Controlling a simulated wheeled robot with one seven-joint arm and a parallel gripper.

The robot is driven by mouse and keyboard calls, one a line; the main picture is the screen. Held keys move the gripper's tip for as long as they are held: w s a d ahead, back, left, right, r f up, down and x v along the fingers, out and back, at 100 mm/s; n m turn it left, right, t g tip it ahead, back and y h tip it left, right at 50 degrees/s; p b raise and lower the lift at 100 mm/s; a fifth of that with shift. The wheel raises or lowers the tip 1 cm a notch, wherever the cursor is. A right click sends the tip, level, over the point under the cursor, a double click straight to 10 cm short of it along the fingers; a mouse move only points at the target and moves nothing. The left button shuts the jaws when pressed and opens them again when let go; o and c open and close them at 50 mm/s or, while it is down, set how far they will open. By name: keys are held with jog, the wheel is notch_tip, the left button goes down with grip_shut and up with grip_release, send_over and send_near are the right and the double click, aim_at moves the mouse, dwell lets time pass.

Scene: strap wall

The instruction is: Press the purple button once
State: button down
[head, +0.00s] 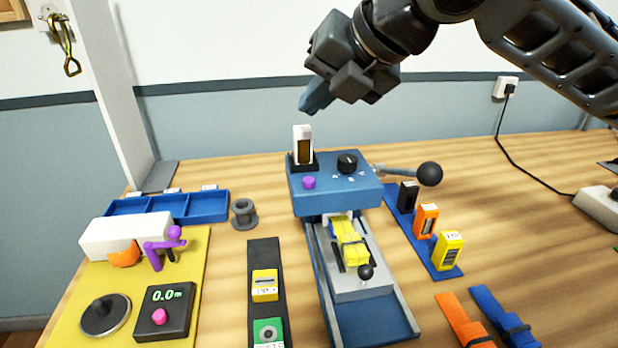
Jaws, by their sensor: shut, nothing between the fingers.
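The purple button (309,182) is a small round cap on the front left of the blue machine's sloped top (330,200). A black knob (347,162) sits to its right, and a white and brown block (303,145) stands upright in a black holder behind it. My gripper (306,110) is shut and empty. It hangs in the air above and behind the machine in the picture, pointing down and left, apart from the button. Nothing covers the button.
A lever with a black ball (430,174) sticks out right of the machine. Black, orange and yellow blocks stand on a blue strip (446,272) at right. A scale with a pink button (159,316) and a purple figure (165,247) are at left.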

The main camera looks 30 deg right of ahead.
jog(key=b, duration=0.7)
send_over(314, 187)
notch_tip(314, 187, down, 9)
jog(key=shift+r, duration=0.1)
dwell(1.9)
jog(key=shift+f+b, duration=0.3)
jog(key=shift+f, duration=0.1)
jog(key=shift+f+b, duration=0.35)
jog(key=shift+f, duration=0.15)
dwell(0.6)
jog(key=shift+r, duration=0.1)
dwell(0.3)
jog(key=shift+r+p, duration=0.75)
jog(key=shift+r, duration=0.1)
jog(key=shift+r, duration=0.1)
jog(key=shift+r+p, duration=1.95)
jog(key=shift+r, duration=0.45)
